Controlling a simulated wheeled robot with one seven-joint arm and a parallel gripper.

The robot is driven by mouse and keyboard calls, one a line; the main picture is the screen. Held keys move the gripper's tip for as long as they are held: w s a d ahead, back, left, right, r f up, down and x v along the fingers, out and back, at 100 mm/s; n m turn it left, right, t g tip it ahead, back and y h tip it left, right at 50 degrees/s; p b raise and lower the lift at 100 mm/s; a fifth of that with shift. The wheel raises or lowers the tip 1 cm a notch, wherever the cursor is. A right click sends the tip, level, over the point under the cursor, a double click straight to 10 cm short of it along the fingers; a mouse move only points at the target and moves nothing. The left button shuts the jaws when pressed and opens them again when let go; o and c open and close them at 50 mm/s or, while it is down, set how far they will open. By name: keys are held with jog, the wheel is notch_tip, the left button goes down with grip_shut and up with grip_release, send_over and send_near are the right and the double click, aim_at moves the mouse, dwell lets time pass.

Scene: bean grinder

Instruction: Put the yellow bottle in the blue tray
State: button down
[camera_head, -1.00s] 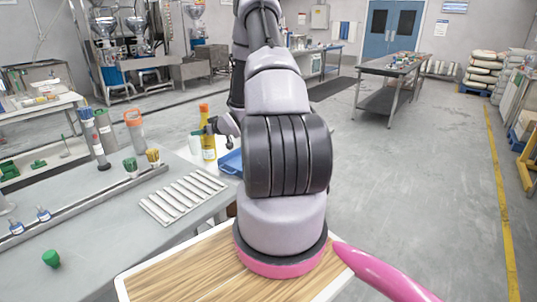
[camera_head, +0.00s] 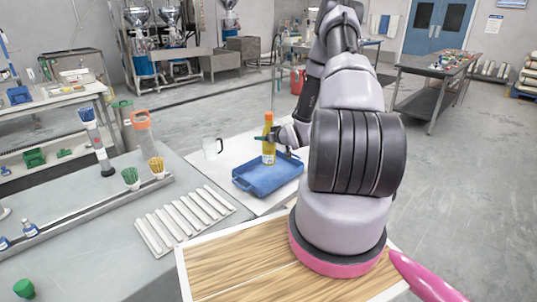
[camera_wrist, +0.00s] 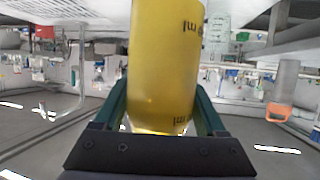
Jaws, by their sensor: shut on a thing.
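The yellow bottle (camera_head: 268,146) has an orange cap and stands upright in the head view, at the back of the blue tray. The wrist view shows the yellow bottle (camera_wrist: 165,60) large between the two green fingers. My gripper (camera_head: 272,140) is shut on it; it also shows in the wrist view (camera_wrist: 163,112). The blue tray (camera_head: 262,184) lies on a white surface below and in front of the bottle. I cannot tell whether the bottle's base touches the tray.
A clear mug (camera_head: 211,148) stands left of the tray. A row of white strips (camera_head: 185,220) lies on the grey table. A wood-topped board (camera_head: 250,270) is in front.

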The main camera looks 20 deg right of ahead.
aim_at(265, 148)
jog(key=shift+f, duration=2.7)
jog(key=shift+a+f, duration=0.1)
jog(key=shift+f, duration=0.05)
grip_release()
